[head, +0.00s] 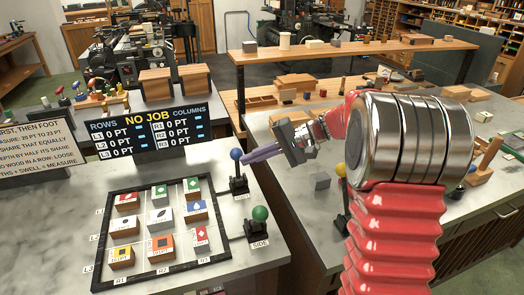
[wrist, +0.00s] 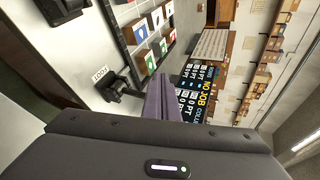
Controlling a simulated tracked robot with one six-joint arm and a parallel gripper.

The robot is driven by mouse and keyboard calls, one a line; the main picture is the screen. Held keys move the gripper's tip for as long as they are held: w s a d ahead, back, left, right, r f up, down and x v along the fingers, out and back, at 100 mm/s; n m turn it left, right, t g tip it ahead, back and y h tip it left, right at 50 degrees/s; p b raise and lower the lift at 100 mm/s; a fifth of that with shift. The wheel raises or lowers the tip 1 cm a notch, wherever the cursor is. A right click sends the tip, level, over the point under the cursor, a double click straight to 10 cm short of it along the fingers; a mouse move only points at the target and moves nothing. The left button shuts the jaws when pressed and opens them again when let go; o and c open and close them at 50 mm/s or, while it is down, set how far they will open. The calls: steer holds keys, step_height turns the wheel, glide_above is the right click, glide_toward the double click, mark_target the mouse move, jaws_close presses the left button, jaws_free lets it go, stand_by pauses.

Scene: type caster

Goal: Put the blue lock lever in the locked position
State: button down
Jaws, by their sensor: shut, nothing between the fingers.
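A lever with a blue ball knob (head: 236,154) stands upright on a small black base (head: 239,185) at the right of the marble counter. My gripper (head: 245,157) has its purple fingers shut, with the tips beside the knob on its right. I cannot tell whether they touch it. In the wrist view the closed fingers (wrist: 157,82) point away from me, beside the lever's black base (wrist: 112,88). The knob is not visible there, probably hidden behind the fingers. A label, seemingly "FOOT", lies by this base.
A green-knobbed lever (head: 260,214) marked "SIDE" stands just in front. A framed grid of blocks (head: 112,231) lies to the left, with a "NO JOB" display (head: 148,128) behind. A yellow-knobbed lever (head: 341,170) stands to the right, beside my arm.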

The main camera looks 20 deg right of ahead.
steer(key=s+a+r+n+g+h, duration=0.1)
steer(key=s+a+h, duration=0.2)
steer(key=s, duration=0.4)
steer(key=s+a+r+n+g+h, duration=0.1)
steer(key=s+a+n+h, duration=0.15)
steer(key=s, duration=0.55)
steer(key=s+d+n+t+h, duration=0.1)
steer(key=s+d+h, duration=0.1)
steer(key=s, duration=0.5)
steer(key=s+d+f+n+t+h, duration=0.1)
steer(key=s+t+h, duration=0.1)
steer(key=s+h, duration=0.2)
steer(key=shift+s+d, duration=0.35)
steer(key=shift+s, duration=1.4)
steer(key=shift+s+n+h, duration=0.1)
steer(key=shift+n+h, duration=0.15)
